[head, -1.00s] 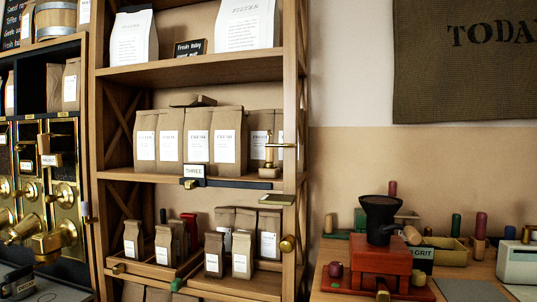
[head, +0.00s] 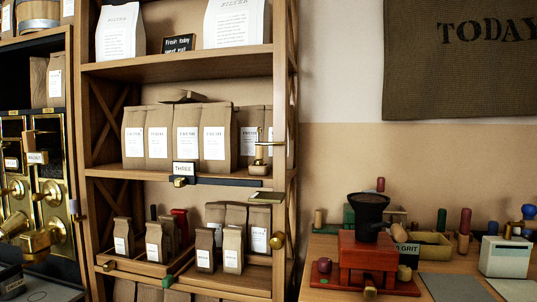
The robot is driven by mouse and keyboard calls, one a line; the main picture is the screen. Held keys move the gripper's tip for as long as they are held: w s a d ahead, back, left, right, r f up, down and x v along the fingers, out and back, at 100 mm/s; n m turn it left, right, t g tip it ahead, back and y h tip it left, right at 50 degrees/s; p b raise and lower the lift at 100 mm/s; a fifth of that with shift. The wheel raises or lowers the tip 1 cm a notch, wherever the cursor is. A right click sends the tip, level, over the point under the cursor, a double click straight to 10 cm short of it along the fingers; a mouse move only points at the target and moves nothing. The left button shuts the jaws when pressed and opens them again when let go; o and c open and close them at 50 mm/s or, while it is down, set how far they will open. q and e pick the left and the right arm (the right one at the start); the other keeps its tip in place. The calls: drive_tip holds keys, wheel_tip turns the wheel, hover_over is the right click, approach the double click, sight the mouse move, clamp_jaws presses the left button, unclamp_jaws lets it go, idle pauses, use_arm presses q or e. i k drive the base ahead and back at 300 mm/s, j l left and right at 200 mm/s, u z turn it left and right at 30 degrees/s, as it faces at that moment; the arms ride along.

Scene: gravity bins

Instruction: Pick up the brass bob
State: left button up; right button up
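A round brass ball, which looks like the brass bob (head: 277,240), is at the right front post of the wooden shelf unit, level with the lower bags. Above it, a small stand with a brass upright (head: 259,155) is at the right end of the middle shelf. The stand's thin arm reaches out to the right, above the ball. I cannot make out a thread between the arm and the ball. Neither of my grippers is in view.
A flat plate (head: 267,197) juts out between the stand and the ball. Paper bags (head: 215,140) fill the shelves to the left. A red grinder (head: 367,258) stands on the wooden table at right, with a white box (head: 505,258) further right.

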sight(260, 160)
drive_tip(key=i+j+z, duration=0.2)
drive_tip(key=z, duration=0.25)
drive_tip(key=i+j+z, duration=0.15)
drive_tip(key=j+z, duration=0.35)
drive_tip(key=i+j+z, duration=0.1)
drive_tip(key=j+z, duration=0.35)
drive_tip(key=l, duration=0.1)
